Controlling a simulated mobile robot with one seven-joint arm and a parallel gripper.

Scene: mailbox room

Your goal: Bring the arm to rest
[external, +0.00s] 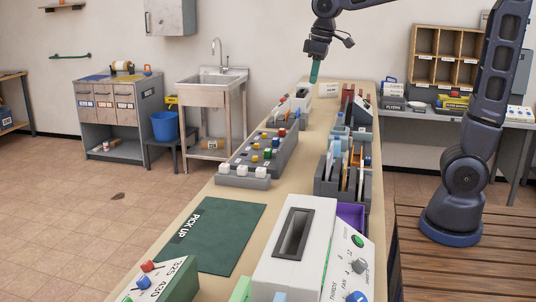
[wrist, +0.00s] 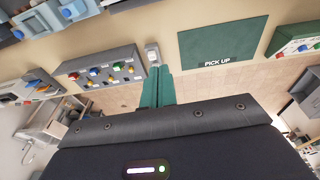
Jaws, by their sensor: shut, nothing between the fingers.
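My gripper (external: 315,72) is raised above the far part of the long counter (external: 190,262) in the external view, pointing down. Its green fingers are together, with nothing between them. In the wrist view the green fingers (wrist: 156,85) also lie side by side, closed and empty. My arm reaches from its base at the right over to the counter; its upper part is cut off by the top edge of the external view.
A green PICK UP mat (external: 225,232), a white box with a slot (external: 292,248), a grey panel of colored knobs (external: 266,152) and a grey file rack (external: 342,180) stand on the counter. A sink (external: 214,84) stands beyond it. The air around my gripper looks clear.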

